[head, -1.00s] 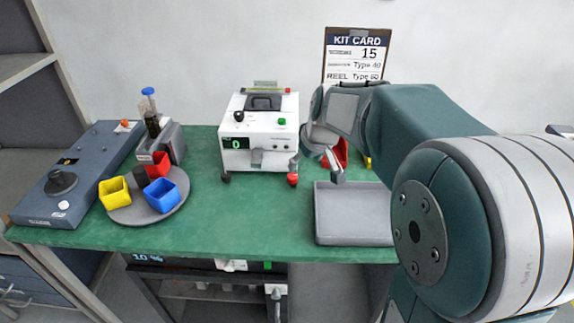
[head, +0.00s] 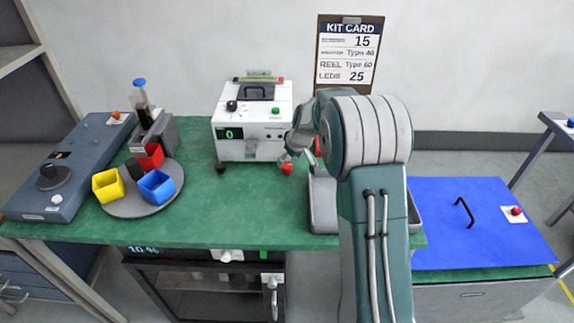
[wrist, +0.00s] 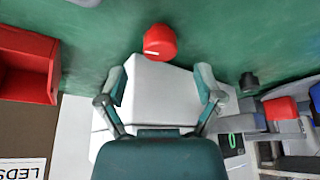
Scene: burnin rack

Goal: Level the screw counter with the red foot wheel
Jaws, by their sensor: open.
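The screw counter (head: 255,132) is a white box on the green bench, with a green 0 on its display and a black foot at its front left. The red foot wheel (head: 287,168) is at its front right corner. In the wrist view the red foot wheel (wrist: 159,42) shows a white mark and lies beyond the fingertips, centred between them. My gripper (wrist: 163,88) is open and empty, with the white counter body behind its fingers. In the head view my gripper (head: 292,157) is beside the counter's right front, close to the wheel; my arm hides part of it.
A grey tray (head: 323,205) is partly behind my arm. At left are a round plate (head: 128,206) with red, yellow and blue bins, a screwdriver stand and a grey-blue device (head: 70,170). A red bin (wrist: 25,65) is near my gripper. Open bench lies before the counter.

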